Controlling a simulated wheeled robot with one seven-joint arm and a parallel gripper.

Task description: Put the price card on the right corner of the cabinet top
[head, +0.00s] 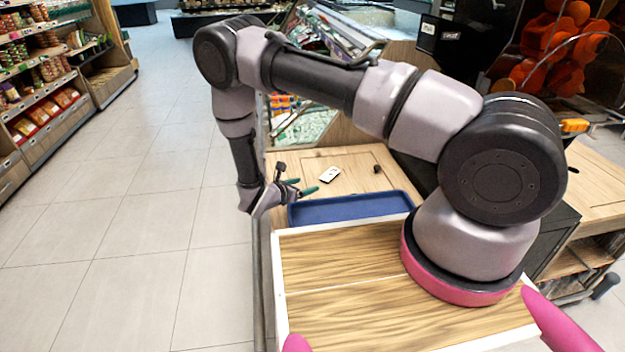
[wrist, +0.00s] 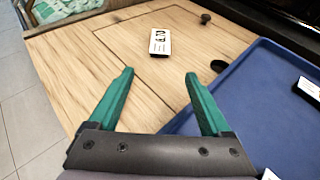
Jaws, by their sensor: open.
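A white price card (head: 329,174) with black print lies on the wooden cabinet top (head: 352,160), near its middle. It also shows in the wrist view (wrist: 160,41), beyond my fingertips. My gripper (head: 303,187) has green fingers and is at the left edge of the cabinet top in the head view. In the wrist view my gripper (wrist: 160,78) is open, with nothing between the fingers. The card is apart from the fingers, ahead of the gap between them.
A blue tray (head: 350,208) lies on the near side of the cabinet top; in the wrist view the tray (wrist: 262,82) is at the right, with white cards in it. A dark knob (wrist: 206,18) stands right of the card. A glass-sided display is behind.

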